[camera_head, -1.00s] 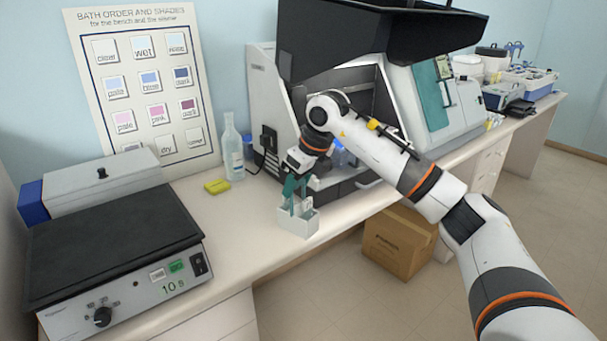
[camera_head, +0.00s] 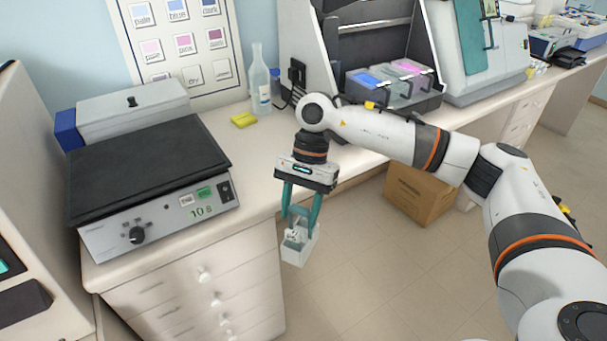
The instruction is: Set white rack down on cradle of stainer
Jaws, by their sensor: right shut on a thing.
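My right gripper (camera_head: 301,218) points down with its teal fingers shut on the white rack (camera_head: 297,250). The rack is a small white open box with a handle between the fingers, and it hangs upright. It appears in front of the counter's front edge, with the floor behind it. The stainer seems to be the open machine (camera_head: 350,45) at the back, with blue and pink baths (camera_head: 395,80) inside. I cannot make out its cradle. The rack is apart from this machine. My left gripper is out of view.
A black-topped device marked 10 s (camera_head: 150,165) stands on the counter at the left. A cardboard box (camera_head: 420,195) is on the floor. A pale machine (camera_head: 25,265) stands at the left edge.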

